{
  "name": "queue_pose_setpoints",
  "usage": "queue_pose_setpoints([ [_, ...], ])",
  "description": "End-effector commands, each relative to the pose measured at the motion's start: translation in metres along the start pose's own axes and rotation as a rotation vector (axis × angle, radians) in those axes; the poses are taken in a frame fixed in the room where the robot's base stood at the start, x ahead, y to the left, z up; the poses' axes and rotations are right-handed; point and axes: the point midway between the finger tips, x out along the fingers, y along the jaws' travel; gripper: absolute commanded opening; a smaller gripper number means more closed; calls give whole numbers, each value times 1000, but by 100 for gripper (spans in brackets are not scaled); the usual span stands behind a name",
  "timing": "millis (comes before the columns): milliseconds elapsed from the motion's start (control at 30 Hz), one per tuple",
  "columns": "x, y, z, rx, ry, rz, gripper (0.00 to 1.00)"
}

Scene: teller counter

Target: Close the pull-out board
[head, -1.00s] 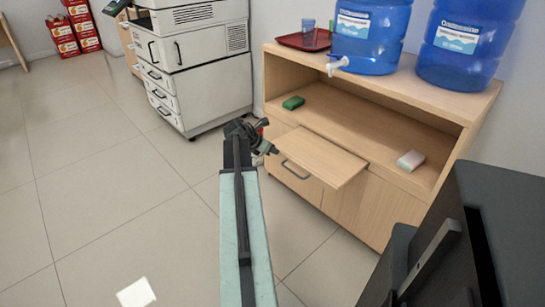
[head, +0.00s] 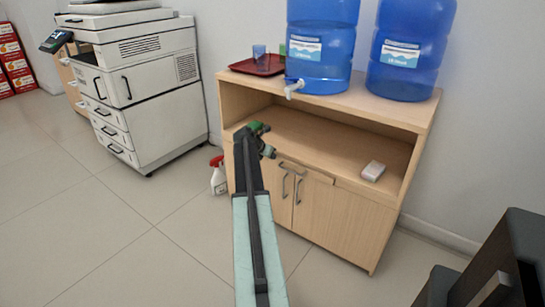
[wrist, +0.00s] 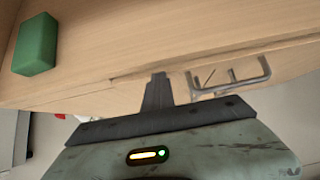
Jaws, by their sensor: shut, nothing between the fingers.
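The pull-out board (head: 318,174) shows in the head view only as a thin front edge below the cabinet's open shelf. It looks flush with the wooden cabinet (head: 345,215), or nearly so. My gripper (head: 269,151) is at the cabinet's front, at the left part of that edge, shut and empty. In the wrist view my gripper (wrist: 158,78) points at the wooden front edge, close to or touching it; I cannot tell which. My arm hides the left end of the board.
Door handles (head: 291,184) stick out just below the edge. A green sponge (wrist: 36,44) and a pale sponge (head: 373,171) lie on the shelf. A spray bottle (head: 219,178) stands left of the cabinet. A printer (head: 145,85) is further left; a dark object (head: 510,260) is at lower right.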

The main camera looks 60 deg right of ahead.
Motion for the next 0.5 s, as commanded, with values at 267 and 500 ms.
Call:
queue_pose_setpoints([
  [267, -2, 12, 2, -12, -18, 14, 0],
  [500, -25, 13, -19, -16, -14, 18, 0],
])
